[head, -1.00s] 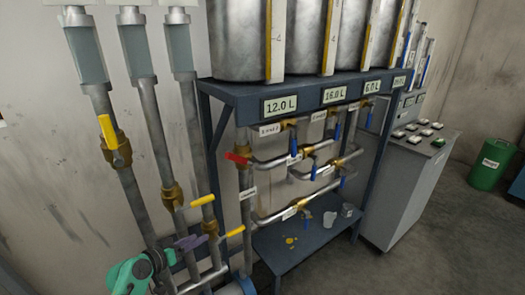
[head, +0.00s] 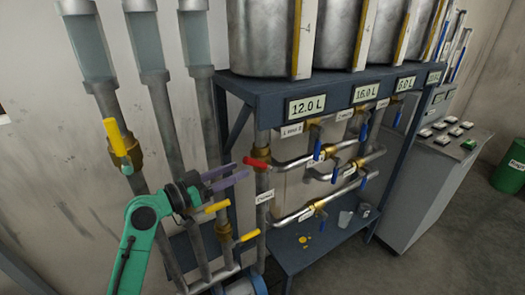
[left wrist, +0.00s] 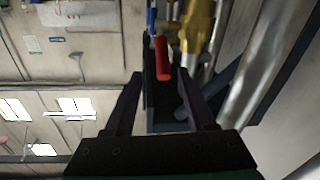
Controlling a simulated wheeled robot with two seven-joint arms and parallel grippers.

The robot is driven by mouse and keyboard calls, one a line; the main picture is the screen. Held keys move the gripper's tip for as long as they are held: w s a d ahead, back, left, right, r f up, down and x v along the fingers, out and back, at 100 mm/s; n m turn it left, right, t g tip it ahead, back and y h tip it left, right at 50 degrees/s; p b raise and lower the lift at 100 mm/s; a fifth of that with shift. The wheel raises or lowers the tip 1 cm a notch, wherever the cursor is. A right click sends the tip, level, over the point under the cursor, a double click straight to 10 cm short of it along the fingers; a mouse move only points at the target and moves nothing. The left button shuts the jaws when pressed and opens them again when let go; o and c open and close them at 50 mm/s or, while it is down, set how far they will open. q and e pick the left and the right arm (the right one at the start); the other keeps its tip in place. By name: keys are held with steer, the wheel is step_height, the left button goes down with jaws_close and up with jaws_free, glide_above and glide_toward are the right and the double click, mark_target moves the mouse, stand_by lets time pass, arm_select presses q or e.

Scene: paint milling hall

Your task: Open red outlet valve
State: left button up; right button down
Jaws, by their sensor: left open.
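The red valve handle (head: 257,163) is a short lever on a vertical outlet pipe with a label, below the 12.0 L tank. It points left and slightly up in the head view. My left gripper (head: 244,176) has purple fingers. It is open, just left of the red handle. In the left wrist view the red handle (left wrist: 162,58) shows ahead of and between the open fingers (left wrist: 168,90), with a brass valve body (left wrist: 197,25) behind it. I see no contact between fingers and handle. My right gripper is not in view.
Yellow-handled valves sit on the pipes at left (head: 117,141) and below my gripper (head: 250,236). Several blue valve handles (head: 317,150) hang right of the red one. The steel frame (head: 280,95) carries the tanks. A grey control cabinet (head: 430,185) stands right.

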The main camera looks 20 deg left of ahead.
mark_target(247, 164)
arm_select(q)
steer(key=x, duration=0.2)
steer(key=p+x, duration=0.1)
steer(key=x, duration=0.1)
steer(key=p+x, duration=0.1)
steer(key=shift+w+d+r, duration=0.25)
steer(key=shift+w, duration=0.05)
steer(key=w, duration=0.1)
steer(key=w+d, duration=0.1)
steer(key=w, duration=0.1)
steer(key=w+d+f+p, duration=0.1)
steer(key=shift+w+f, duration=0.1)
steer(key=shift+w, duration=0.05)
steer(key=shift+d, duration=0.15)
steer(key=c, duration=0.4)
jaws_close()
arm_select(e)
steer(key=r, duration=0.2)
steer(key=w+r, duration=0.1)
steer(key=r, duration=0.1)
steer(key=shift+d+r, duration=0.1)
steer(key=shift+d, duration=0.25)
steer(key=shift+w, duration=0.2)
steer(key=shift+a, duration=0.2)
